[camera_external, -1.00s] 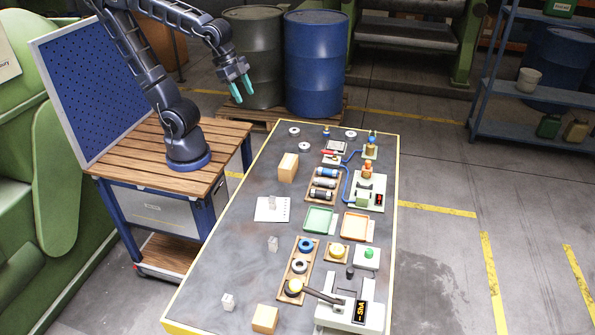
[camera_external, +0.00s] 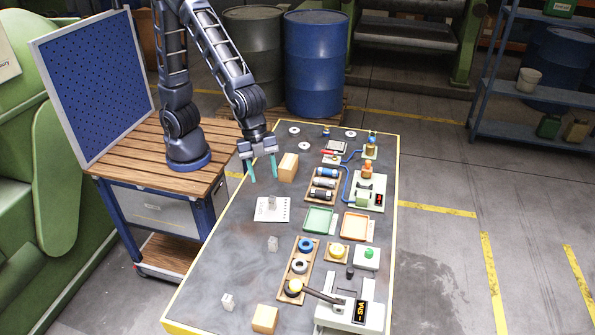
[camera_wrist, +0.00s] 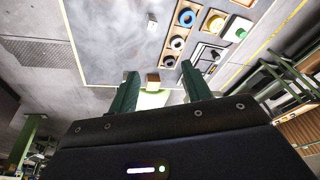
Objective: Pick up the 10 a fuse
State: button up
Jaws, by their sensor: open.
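My gripper (camera_external: 262,171) is open and empty, pointing down above the table (camera_external: 225,262), left of a tan block (camera_external: 288,167). Its two green fingers also show in the wrist view (camera_wrist: 160,88). No 10 A marking is legible, so I cannot tell which item is the 10 A fuse. Several dark and blue-banded cylinders (camera_external: 324,183) lie in a wooden tray right of the gripper. Small clear pieces stand on the table, one at the middle (camera_external: 272,244) and one near the front left (camera_external: 228,301). A white card (camera_external: 265,214) lies below the gripper with a small pale piece on it.
A green tray (camera_external: 318,219) and an orange tray (camera_external: 355,225) lie at the table's middle. A wooden holder with rings (camera_external: 300,266) and a lever device (camera_external: 345,312) stand nearer the front. Another tan block (camera_external: 265,318) is at the front. The table's left side is mostly clear.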

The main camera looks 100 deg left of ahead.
jog(key=d+f+m+g+h, duration=0.1)
jog(key=d+f+m, duration=0.2)
jog(key=d+f, duration=0.65)
jog(key=m+g+h, duration=0.1)
jog(key=m+g, duration=0.1)
jog(key=m, duration=0.1)
send_near(227, 302)
jog(key=a+f, duration=0.1)
jog(key=a, duration=0.1)
jog(key=x, duration=0.5)
jog(key=shift+s+f, duration=0.3)
jog(key=shift+d+x, duration=0.2)
jog(key=shift+x, duration=1.2)
jog(key=shift+d+x, duration=0.25)
jog(key=shift+x, duration=1.2)
jog(key=shift+r, duration=0.25)
jog(key=shift+c, duration=0.4)
grip_shut()
